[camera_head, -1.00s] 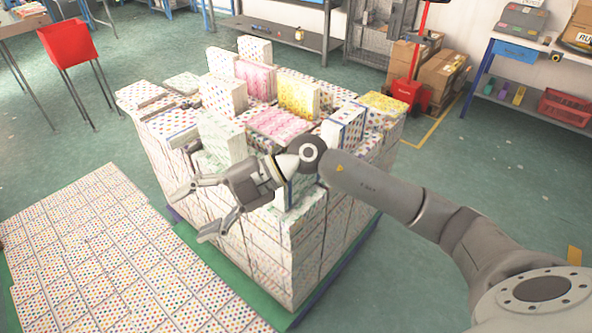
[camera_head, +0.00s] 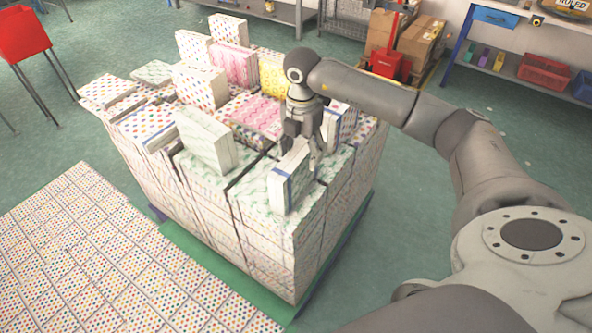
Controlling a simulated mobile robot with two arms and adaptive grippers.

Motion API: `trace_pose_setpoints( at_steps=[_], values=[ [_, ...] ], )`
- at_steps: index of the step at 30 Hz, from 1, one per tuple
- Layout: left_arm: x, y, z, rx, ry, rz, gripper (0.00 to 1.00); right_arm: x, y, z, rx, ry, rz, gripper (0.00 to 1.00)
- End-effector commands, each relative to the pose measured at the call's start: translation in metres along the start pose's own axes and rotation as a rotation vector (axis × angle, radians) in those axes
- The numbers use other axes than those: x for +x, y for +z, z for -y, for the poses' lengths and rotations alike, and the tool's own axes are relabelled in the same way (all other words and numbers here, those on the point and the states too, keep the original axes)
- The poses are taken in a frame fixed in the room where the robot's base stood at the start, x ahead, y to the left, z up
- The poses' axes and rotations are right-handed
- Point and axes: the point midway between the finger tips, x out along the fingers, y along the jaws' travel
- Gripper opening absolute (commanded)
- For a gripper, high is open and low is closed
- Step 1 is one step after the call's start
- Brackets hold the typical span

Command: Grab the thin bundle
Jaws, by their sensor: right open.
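A thin upright bundle (camera_head: 289,182) with pale dotted faces and a blue stripe stands at the near right corner on top of the big stack. My right gripper (camera_head: 302,151) points down at the upper end of this bundle, with its open fingers over and beside the bundle's top. I cannot tell whether the fingers touch it. The gripper and wrist hide part of what stands behind. My left gripper is not in view.
The stack of dotted bundles (camera_head: 260,255) rests on a green-edged pallet (camera_head: 185,243). A green-patterned bundle (camera_head: 205,141) stands left of the gripper; pink (camera_head: 234,65) and yellow (camera_head: 271,73) ones stand behind. Dotted sheets (camera_head: 90,255) cover the floor at left.

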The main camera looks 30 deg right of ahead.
Motion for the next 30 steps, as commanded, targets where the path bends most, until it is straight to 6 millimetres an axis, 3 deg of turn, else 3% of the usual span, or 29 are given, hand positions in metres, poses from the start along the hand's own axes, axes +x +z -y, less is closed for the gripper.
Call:
trace_pose_setpoints(
  at_steps=[5, 13, 22, 30],
  values=[
    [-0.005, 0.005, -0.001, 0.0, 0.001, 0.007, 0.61, 0.012, -0.002, -0.002, -0.002, -0.002, -0.003, 0.65],
    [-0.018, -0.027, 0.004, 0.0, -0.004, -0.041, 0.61, 0.051, -0.006, -0.008, -0.003, -0.002, -0.003, 0.65],
    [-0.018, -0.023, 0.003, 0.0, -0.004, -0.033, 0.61, 0.059, -0.005, -0.008, -0.003, 0.001, -0.002, 0.65],
    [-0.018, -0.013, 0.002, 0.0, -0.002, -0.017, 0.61, 0.058, -0.005, -0.008, -0.003, 0.002, -0.002, 0.33]
  ],
)
